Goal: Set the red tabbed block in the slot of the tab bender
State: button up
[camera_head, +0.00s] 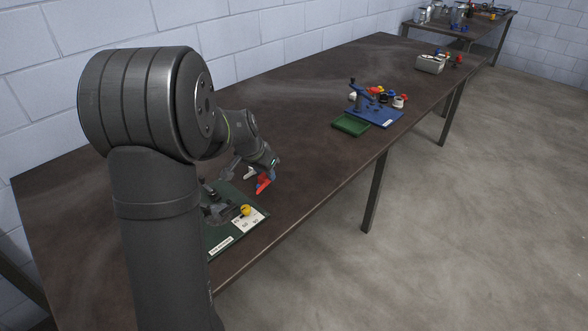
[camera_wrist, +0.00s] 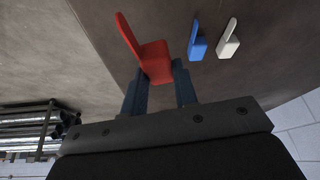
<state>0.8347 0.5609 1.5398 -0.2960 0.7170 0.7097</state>
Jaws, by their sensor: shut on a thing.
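The red tabbed block (camera_wrist: 154,62) is held between the two fingertips of my gripper (camera_wrist: 160,76), its thin tab pointing away to the upper left of the wrist view. In the head view the red block (camera_head: 264,187) is just below my gripper (camera_head: 268,166), near the right end of the green board. The tab bender (camera_head: 216,208) is a dark metal device on that board, left of the block and apart from it. My arm partly hides the bender, and its slot cannot be made out.
A blue tabbed block (camera_wrist: 198,42) and a white tabbed block (camera_wrist: 229,40) stand beside the red one. A yellow knob (camera_head: 246,210) is on the green board (camera_head: 254,226). Farther along the table are a green tray (camera_head: 350,125) and a blue board (camera_head: 386,116). The table's front edge is close.

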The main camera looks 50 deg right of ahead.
jog(key=w+a+f+m+g, duration=0.1)
jog(key=w+a+m, duration=0.1)
jog(key=w+a, duration=0.85)
jog(key=shift+s+a+f, duration=0.2)
jog(key=shift+s+f, duration=0.1)
jog(key=shift+f, duration=0.85)
jog(key=shift+s+a+f, duration=0.25)
jog(key=shift+f, duration=0.85)
jog(key=shift+s+a+f, duration=0.2)
jog(key=shift+s+f, duration=0.1)
jog(key=shift+f, duration=0.85)
jog(key=o, duration=1.1)
jog(key=shift+c, duration=0.2)
jog(key=shift+r, duration=0.1)
jog(key=v, duration=1.7)
jog(key=shift+a, duration=0.15)
